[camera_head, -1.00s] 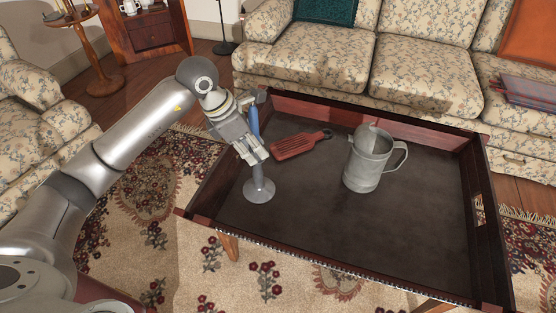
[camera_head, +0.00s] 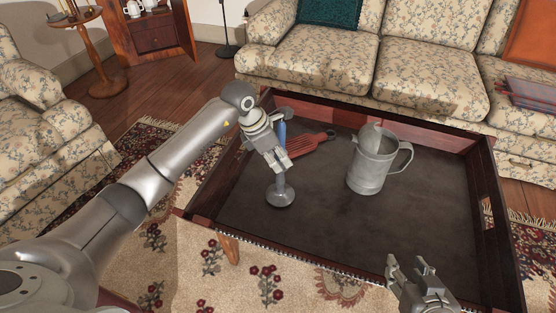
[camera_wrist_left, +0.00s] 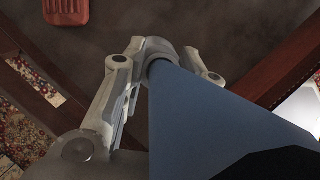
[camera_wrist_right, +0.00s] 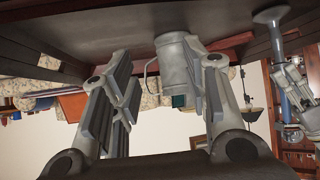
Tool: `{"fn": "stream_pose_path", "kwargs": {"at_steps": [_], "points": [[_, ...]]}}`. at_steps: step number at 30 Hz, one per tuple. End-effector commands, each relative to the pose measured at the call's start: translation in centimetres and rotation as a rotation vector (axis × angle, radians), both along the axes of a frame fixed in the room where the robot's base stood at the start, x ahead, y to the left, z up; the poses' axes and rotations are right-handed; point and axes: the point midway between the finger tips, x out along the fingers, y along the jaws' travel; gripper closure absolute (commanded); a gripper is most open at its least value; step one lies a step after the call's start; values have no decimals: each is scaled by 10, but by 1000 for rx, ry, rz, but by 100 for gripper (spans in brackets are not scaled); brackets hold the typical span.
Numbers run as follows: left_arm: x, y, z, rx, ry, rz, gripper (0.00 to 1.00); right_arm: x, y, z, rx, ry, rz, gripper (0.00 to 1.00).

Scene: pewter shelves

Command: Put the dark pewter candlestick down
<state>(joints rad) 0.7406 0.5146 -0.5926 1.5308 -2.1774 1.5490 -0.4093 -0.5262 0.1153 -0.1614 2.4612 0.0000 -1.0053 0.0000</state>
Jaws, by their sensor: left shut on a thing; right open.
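The dark pewter candlestick (camera_head: 280,194) has a round grey base and a blue candle (camera_head: 282,131). It is upright over the left part of the dark tray-like table (camera_head: 330,235); I cannot tell whether its base touches the surface. My left gripper (camera_head: 279,162) is shut on its stem. In the left wrist view the blue candle (camera_wrist_left: 205,120) fills the foreground and hides the base; the fingers (camera_wrist_left: 163,62) close around the stem. The right wrist view, upside down, shows the candlestick base (camera_wrist_right: 270,15). My right gripper (camera_head: 420,268) is open and empty at the table's near edge.
A grey metal pitcher (camera_head: 370,168) stands to the right of the candlestick. A red slatted board (camera_head: 307,145) lies behind it. Raised wooden walls (camera_head: 483,190) edge the table. The table's front middle and right are bare. A floral sofa (camera_head: 340,70) stands behind.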

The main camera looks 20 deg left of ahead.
Motion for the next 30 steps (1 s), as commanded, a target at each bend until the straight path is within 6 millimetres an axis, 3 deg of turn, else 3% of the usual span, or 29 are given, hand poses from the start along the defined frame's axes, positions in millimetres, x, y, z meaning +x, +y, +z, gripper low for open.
{"fn": "stream_pose_path", "kwargs": {"at_steps": [17,18,22,30], "points": [[1,0,-7,-1,-4,1,100,10,4,10,16,-73,5,58],[0,0,-8,0,-1,0,70,11,4,12,17,-78,5,58],[0,0,-8,1,-1,0,53,11,4,11,17,-77,5,58],[0,0,-8,1,-1,0,50,11,4,11,17,-75,5,58]]}}
